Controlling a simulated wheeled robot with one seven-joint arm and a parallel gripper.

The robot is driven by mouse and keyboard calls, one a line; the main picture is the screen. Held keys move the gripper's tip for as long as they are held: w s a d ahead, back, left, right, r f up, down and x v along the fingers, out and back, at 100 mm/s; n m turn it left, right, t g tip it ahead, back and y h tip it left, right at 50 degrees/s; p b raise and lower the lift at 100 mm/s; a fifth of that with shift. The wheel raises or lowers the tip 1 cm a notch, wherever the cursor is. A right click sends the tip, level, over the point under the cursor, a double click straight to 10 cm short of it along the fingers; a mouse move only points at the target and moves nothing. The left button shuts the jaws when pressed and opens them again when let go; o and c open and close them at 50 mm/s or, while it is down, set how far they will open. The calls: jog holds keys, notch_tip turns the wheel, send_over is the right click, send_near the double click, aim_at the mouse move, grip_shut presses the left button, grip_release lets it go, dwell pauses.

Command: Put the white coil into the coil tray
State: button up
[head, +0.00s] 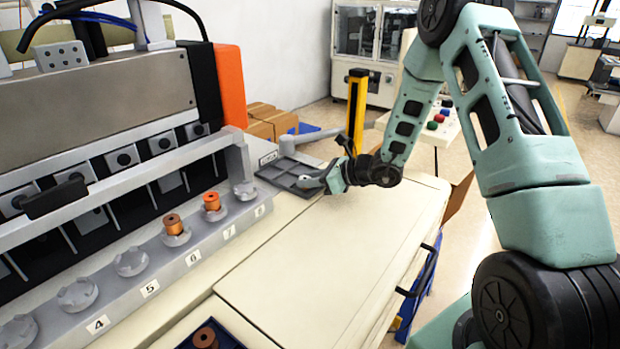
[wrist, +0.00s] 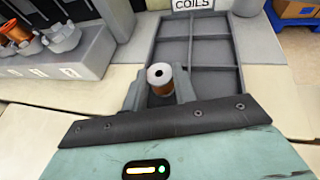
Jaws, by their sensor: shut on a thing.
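The white coil (wrist: 160,74), a spool with a pale top flange and copper winding, is between the two fingers of my gripper (wrist: 160,90) in the wrist view. My gripper is shut on it. The grey coil tray (wrist: 193,27), divided into compartments and labelled COILS, lies just beyond and around the coil in this view. The coil appears over the tray's near left part; its height above the floor of the tray is unclear. In the head view my gripper (head: 322,182) is at the right end of the tray (head: 268,176), and its fingers largely hide the coil.
A numbered row of grey holders (head: 132,262) runs along the machine at left. Two copper coils (head: 173,224) (head: 212,201) sit in holders. Another coil (head: 205,338) is in a dark blue tray in front. The cream worktop (head: 330,265) is clear. A yellow post (head: 356,110) stands behind my gripper.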

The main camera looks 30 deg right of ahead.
jog(key=shift+f, duration=0.15)
jog(key=o, duration=0.9)
jog(key=shift+o, duration=0.2)
